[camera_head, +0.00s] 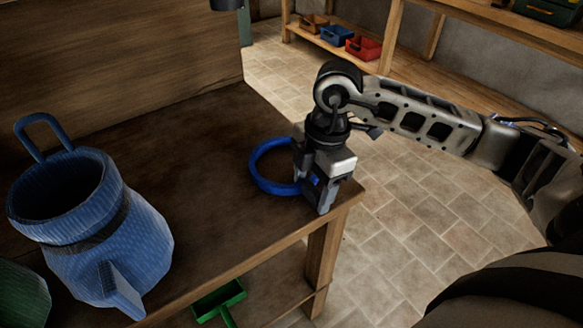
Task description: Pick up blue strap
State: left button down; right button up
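The blue strap (257,176) is a ring lying on the brown wooden table (205,215), close to the table's right corner. My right gripper (314,200) points down at the strap's right side, with its fingers low by the tabletop. The gripper hides that part of the ring. A bit of blue shows between the fingers, but I cannot tell whether they are closed on the strap. My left gripper is not in view.
A large blue jug-like container (105,240) stands on the table at the left, with a green object (20,298) beside it. A green dustpan-like item (218,299) is below the table. Shelves with small bins (363,47) stand at the back.

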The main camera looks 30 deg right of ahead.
jog(key=c, duration=0.8)
jog(key=shift+r, duration=0.1)
